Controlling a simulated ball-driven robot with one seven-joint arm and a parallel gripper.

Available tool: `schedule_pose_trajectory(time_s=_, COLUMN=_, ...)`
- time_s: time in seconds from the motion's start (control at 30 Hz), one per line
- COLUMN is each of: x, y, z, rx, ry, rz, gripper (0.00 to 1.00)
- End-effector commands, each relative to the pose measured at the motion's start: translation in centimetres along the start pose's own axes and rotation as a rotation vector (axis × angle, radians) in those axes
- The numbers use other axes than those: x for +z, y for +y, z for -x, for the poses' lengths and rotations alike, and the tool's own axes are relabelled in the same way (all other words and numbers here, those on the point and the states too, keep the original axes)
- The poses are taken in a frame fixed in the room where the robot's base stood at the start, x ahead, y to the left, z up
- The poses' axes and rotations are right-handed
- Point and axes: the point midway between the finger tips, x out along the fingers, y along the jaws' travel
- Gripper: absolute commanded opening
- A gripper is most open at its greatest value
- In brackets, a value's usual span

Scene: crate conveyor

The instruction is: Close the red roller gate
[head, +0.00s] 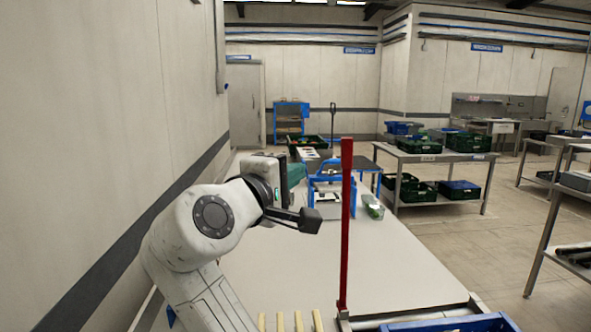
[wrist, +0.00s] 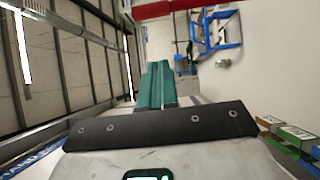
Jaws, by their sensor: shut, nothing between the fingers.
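The red roller gate (head: 346,225) shows in the head view as a tall, thin red bar. It stands upright near the front right of the pale table, its foot by a grey metal frame at the bottom. A red band (wrist: 190,6) at the top edge of the wrist view looks like part of it. My gripper (head: 298,172) is to the left of the bar in the head view, apart from it in the picture; its depth relative to the bar is unclear. In the wrist view its teal fingers (wrist: 157,85) lie together, shut and empty.
A blue crate (head: 450,323) is at the bottom right. Yellow slats (head: 299,321) lie at the near edge. A blue frame (head: 331,188) stands farther along the table. A wall runs close on the left. The table's middle (head: 290,265) is largely clear.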

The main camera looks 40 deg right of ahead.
Motion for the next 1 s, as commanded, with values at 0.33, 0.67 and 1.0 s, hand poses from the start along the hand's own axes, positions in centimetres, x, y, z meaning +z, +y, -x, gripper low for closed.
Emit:
schedule_pose_trajectory(time_s=0.33, x=0.1, y=0.2, z=-7.0, rx=-0.001, ry=-0.004, rz=0.0, gripper=0.0)
schedule_pose_trajectory(time_s=0.67, x=2.5, y=0.1, z=-10.1, rx=0.0, ry=-0.001, rz=-0.001, gripper=0.0)
schedule_pose_trajectory(time_s=1.0, x=2.9, y=0.0, z=-10.4, rx=0.0, ry=0.0, rz=-0.001, gripper=0.0)
